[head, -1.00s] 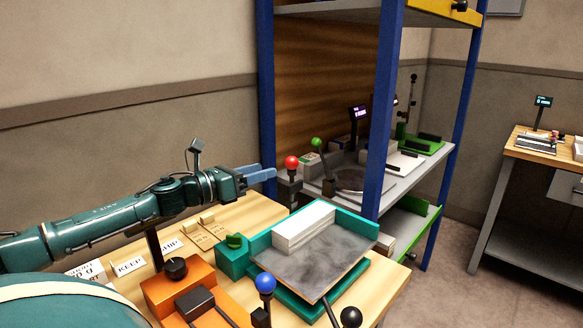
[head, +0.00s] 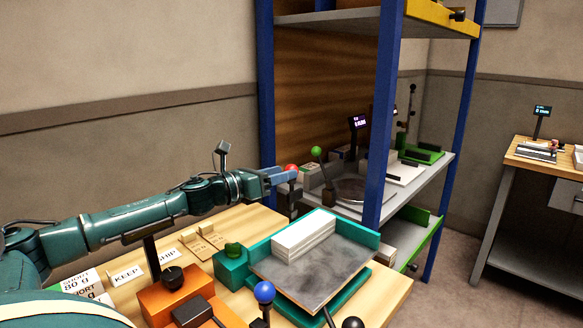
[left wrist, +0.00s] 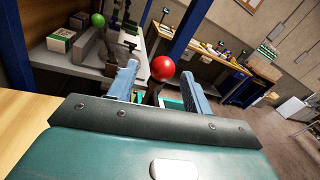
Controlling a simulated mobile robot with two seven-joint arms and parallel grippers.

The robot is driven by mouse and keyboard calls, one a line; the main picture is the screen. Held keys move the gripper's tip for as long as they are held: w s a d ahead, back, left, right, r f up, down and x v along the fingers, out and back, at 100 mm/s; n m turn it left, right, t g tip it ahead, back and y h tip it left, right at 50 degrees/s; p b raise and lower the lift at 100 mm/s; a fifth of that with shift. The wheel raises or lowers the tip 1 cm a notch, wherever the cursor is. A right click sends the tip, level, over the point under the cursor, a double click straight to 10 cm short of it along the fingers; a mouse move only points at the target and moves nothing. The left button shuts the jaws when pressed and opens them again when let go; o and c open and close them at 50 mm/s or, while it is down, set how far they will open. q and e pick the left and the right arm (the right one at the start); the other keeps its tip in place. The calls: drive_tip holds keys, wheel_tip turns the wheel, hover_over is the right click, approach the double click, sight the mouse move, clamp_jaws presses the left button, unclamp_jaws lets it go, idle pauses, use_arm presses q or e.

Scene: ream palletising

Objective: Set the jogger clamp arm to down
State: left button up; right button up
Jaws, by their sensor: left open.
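A red ball knob (head: 291,168) tops an upright lever behind the teal jogger tray (head: 232,268). My left gripper (head: 282,176) is open, with its blue-grey fingers at the knob and partly covering it. In the left wrist view the red knob (left wrist: 163,68) shows between the two open fingers (left wrist: 160,84), with gaps visible on both sides. A stack of white paper (head: 304,234) lies on the grey plate (head: 320,270) of the jogger. My right gripper is not in view.
A blue-knobbed lever (head: 264,292) and an orange device (head: 165,300) stand in front of the jogger. A green-knobbed lever (head: 316,152) stands on the grey shelf behind.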

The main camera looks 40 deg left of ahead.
use_arm(q)
drive_tip(key=shift+p+x, duration=1.35)
drive_tip(key=shift+x, duration=0.45)
drive_tip(key=shift+d, duration=0.15)
clamp_jaws()
